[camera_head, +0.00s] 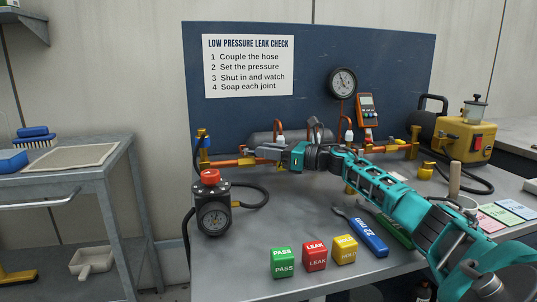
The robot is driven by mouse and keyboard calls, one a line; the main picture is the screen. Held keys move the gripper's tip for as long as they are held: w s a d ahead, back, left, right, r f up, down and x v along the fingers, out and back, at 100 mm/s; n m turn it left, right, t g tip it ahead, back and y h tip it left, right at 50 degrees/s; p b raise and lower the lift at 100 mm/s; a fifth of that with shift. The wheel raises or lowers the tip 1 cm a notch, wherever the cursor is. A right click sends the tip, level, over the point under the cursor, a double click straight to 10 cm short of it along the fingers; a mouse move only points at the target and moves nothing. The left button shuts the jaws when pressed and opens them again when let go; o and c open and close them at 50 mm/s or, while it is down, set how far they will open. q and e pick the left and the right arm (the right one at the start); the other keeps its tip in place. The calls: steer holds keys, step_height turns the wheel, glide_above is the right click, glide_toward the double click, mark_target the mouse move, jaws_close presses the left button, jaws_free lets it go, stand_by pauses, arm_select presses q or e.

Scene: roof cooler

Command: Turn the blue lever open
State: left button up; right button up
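A copper pipe (238,161) with brass fittings runs along the bench in front of the dark blue board. At its left end stands a brass valve (203,142). A small dark blue part (197,152) shows beside this valve; I cannot tell for sure whether it is the blue lever. My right arm reaches in from the lower right across the bench. My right gripper (268,153) points left at the pipe, to the right of the brass valve and apart from it. Its fingers are too small to show whether they are open. My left gripper is not in view.
A black regulator with a red knob (211,177) stands front left on the bench. Green (283,262), red (315,256) and yellow (344,249) blocks and a blue-handled wrench (367,237) lie in front. A yellow pump (465,137) stands at right.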

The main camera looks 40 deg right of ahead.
steer(key=shift+o, duration=1.4)
steer(key=shift+a+r, duration=0.1)
steer(key=shift+r, duration=0.05)
steer(key=shift+f, duration=0.2)
steer(key=shift+s, duration=0.25)
steer(key=shift+v, duration=3.55)
steer(key=shift+r, duration=0.1)
